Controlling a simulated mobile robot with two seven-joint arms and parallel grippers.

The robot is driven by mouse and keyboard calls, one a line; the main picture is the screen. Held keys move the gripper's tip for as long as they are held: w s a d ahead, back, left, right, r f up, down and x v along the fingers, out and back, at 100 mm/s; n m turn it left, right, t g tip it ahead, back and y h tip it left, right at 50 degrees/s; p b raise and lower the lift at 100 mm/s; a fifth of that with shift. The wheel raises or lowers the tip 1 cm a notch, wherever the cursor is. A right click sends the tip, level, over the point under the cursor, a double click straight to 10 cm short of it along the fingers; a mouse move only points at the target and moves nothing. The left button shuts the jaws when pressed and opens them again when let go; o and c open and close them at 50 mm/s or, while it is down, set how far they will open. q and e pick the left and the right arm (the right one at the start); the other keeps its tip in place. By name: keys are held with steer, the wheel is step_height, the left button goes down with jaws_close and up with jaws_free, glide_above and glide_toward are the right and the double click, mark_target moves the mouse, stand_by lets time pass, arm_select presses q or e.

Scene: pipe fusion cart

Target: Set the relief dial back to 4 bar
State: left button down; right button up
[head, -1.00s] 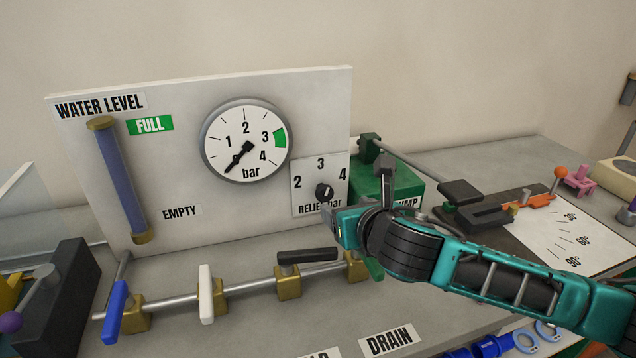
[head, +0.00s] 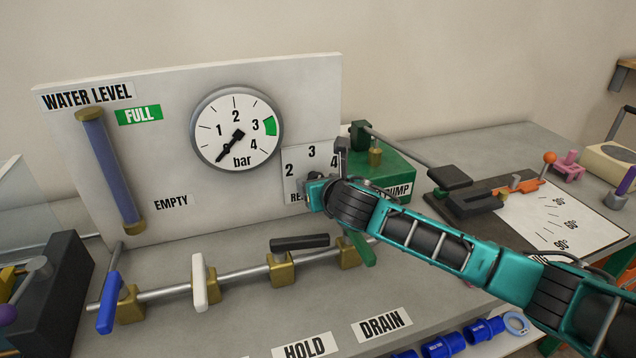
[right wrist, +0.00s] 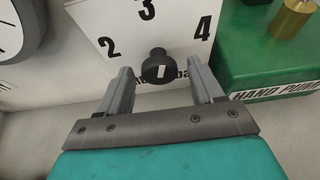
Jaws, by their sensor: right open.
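The white relief dial plate (head: 298,166), marked 2, 3 and 4, is on the panel's right end. Its black knob (right wrist: 157,64) shows in the right wrist view below the 3, with a short, nearly upright white mark; I cannot tell exactly which number it points to. In the head view the knob is hidden behind my right gripper (head: 318,190). In the right wrist view my right gripper (right wrist: 160,78) is open, with one finger on each side of the knob and gaps to both. My left gripper is not in view.
The green hand pump (head: 385,174) stands just right of the dial. The pressure gauge (head: 236,128) is left of it, its needle pointing to the lower left. A pipe with several valve handles (head: 200,282) runs below the panel.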

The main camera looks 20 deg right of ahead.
steer(key=shift+w+f, duration=0.1)
steer(key=shift+w, duration=0.25)
steer(key=c, duration=1)
steer(key=shift+d+f+m+y, duration=0.1)
steer(key=shift+m+y, duration=2)
steer(key=shift+m, duration=0.9)
